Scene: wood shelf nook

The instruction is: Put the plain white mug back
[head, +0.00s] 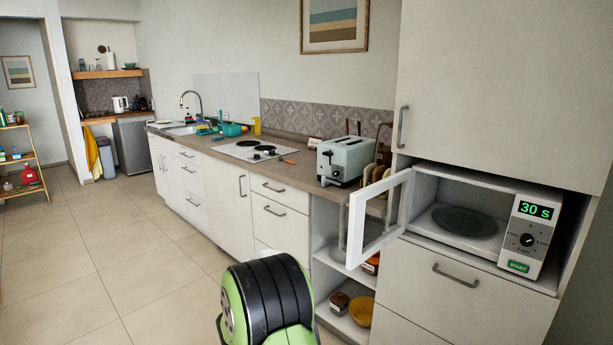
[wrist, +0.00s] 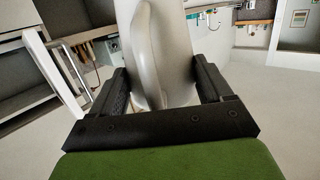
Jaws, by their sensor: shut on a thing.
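My gripper (wrist: 162,84) is shut on a white mug (wrist: 174,45) in the wrist view. One dark finger is on each side of the mug, and its handle faces the camera. The visible side of the mug is plain; its top end is cut off by the frame edge.
A microwave (head: 524,205) at right stands open, its door (head: 379,219) swung out to the left, its turntable (head: 465,221) empty. Its display reads 30 s. A toaster (head: 345,160) stands on the counter (head: 290,176). Below are open shelves with bowls. The tiled floor at left is clear.

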